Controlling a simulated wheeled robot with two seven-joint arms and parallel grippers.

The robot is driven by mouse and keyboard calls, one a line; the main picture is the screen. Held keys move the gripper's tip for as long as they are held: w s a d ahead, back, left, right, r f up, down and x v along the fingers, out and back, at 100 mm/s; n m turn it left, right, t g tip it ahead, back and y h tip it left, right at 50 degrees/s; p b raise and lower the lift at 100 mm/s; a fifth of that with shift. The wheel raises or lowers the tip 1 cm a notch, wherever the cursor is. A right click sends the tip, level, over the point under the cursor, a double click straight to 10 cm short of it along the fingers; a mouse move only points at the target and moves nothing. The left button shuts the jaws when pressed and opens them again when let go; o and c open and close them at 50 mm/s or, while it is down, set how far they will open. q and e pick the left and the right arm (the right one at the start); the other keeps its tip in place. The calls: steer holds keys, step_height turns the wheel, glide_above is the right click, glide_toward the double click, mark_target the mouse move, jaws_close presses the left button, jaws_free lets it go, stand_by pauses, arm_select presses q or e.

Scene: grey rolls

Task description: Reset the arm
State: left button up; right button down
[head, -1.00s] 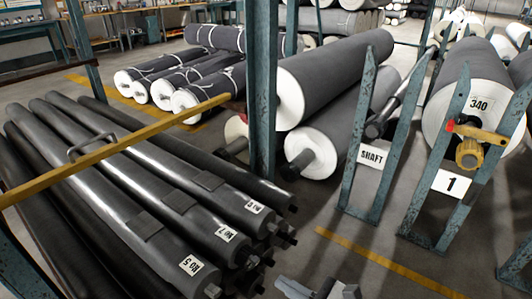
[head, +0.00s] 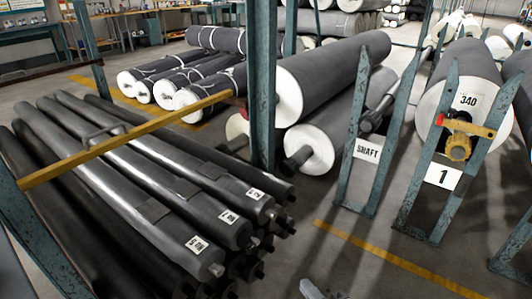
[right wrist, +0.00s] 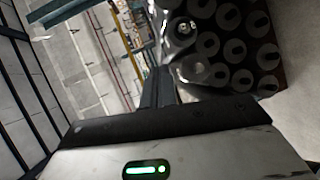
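My right gripper (head: 313,289) shows only as a small pale piece at the bottom edge of the head view, over the floor. In the right wrist view its two dark fingers (right wrist: 158,88) stand side by side, pressed together, with nothing visible between them. Beyond the fingers are the round ends of several dark rollers (right wrist: 205,43). My left gripper is in neither view.
A blue post (head: 263,90) stands mid-view. Large grey rolls (head: 335,75) and blue stands (head: 418,190) are at the right. Floor (head: 350,250) is clear at front centre.

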steer(key=s+d+f+m+g+h+b, duration=0.15)
steer(key=s+m, duration=0.25)
steer(key=m, duration=0.6)
steer(key=s+f+m+g+b, duration=0.15)
steer(key=s+m, duration=0.25)
steer(key=m, duration=0.6)
arm_select(q)
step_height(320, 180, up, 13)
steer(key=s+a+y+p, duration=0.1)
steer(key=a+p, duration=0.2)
steer(key=p, duration=1.5)
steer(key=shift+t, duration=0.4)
arm_select(e)
steer(key=d+r+h, duration=0.1)
steer(key=r, duration=0.6)
steer(key=s+d+r+h, duration=0.1)
steer(key=d+r, duration=0.1)
steer(key=r, duration=0.5)
steer(key=shift+s+d+g, duration=0.2)
steer(key=shift+d+g, duration=0.05)
steer(key=shift+g, duration=0.05)
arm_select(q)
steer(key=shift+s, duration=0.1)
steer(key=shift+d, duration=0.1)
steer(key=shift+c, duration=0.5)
